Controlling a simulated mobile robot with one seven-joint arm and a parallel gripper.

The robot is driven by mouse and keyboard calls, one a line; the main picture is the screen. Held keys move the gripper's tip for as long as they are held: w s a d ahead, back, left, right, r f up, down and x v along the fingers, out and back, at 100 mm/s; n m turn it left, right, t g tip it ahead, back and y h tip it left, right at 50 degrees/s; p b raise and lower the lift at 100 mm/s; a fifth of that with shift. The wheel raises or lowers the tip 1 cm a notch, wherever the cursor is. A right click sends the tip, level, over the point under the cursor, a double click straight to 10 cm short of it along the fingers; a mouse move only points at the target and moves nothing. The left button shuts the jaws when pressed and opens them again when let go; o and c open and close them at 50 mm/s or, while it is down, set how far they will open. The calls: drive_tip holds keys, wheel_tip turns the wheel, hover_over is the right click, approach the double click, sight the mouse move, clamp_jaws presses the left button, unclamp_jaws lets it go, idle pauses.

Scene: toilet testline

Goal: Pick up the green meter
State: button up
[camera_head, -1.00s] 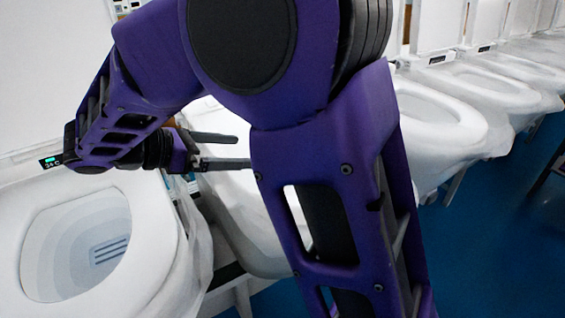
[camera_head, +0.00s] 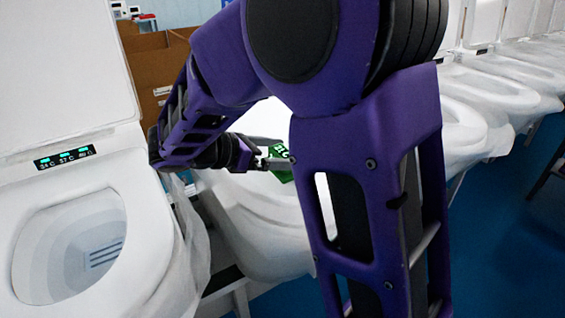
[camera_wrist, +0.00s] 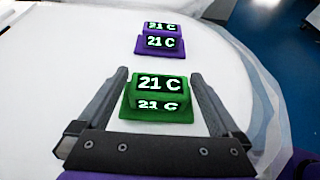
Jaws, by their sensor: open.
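The green meter (camera_wrist: 158,97) is a small green block with "21 C" displays, resting on a white surface in the wrist view. It also shows in the head view (camera_head: 282,172), partly hidden behind my arm. My gripper (camera_wrist: 158,78) is open, with one finger on each side of the green meter. Small gaps show between the fingers and the meter's sides. In the head view my gripper (camera_head: 268,162) reaches over the second toilet, beside the meter.
A purple meter (camera_wrist: 160,41), also reading "21 C", sits farther along the same white surface. A toilet (camera_head: 150,250) with a display strip stands at left, and more toilets (camera_head: 490,90) line up at right. Cardboard boxes (camera_head: 155,70) stand behind. Blue floor lies at right.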

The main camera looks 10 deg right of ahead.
drive_tip(key=c, duration=1.3)
